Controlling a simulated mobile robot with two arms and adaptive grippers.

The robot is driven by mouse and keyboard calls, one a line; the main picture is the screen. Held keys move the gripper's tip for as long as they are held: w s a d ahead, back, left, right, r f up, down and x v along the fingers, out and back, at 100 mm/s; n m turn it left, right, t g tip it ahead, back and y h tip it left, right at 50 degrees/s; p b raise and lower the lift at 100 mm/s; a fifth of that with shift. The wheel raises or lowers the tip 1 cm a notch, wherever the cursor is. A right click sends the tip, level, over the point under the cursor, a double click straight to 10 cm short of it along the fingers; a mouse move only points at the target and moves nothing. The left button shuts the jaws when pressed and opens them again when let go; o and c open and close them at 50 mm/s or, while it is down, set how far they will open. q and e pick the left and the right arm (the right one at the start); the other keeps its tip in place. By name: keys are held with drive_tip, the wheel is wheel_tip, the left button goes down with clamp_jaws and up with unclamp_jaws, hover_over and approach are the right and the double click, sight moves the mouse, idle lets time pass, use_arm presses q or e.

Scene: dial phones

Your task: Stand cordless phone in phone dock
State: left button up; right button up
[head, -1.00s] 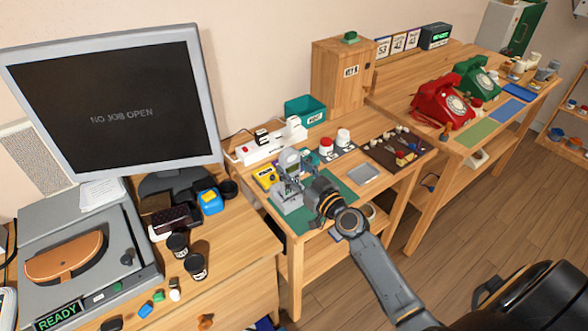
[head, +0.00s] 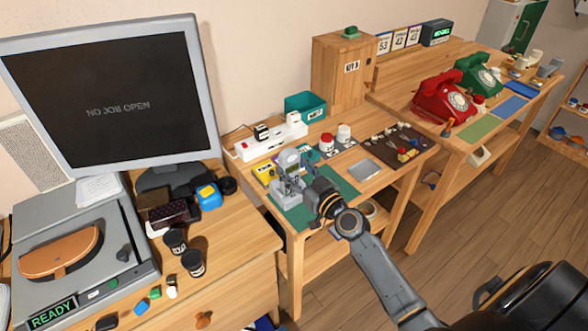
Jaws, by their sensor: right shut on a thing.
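The grey cordless phone (head: 289,158) is held about upright above the green mat on the middle bench. My right gripper (head: 296,179) is shut on it, reaching in from the lower right. The light grey phone dock (head: 283,194) stands on the mat directly below and slightly left of the gripper. The fingers and the phone overlap the dock in this view, so I cannot tell whether the phone's lower end touches it or is seated. My left gripper is not in view.
A yellow device (head: 264,172) lies just left of the phone, with a white power strip (head: 270,139) behind. Red and white jars (head: 327,143) and a dark parts tray (head: 398,142) are to the right. A large monitor (head: 110,95) stands at the left.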

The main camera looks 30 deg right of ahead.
drive_tip(key=o, duration=1.4)
drive_tip(key=shift+c, duration=0.2)
drive_tip(key=shift+s, duration=0.1)
drive_tip(key=shift+s+d, duration=0.1)
drive_tip(key=shift+s, duration=0.15)
drive_tip(key=s+d, duration=0.1)
drive_tip(key=s, duration=1)
drive_tip(key=shift+s+d, duration=0.15)
drive_tip(key=shift+d, duration=0.1)
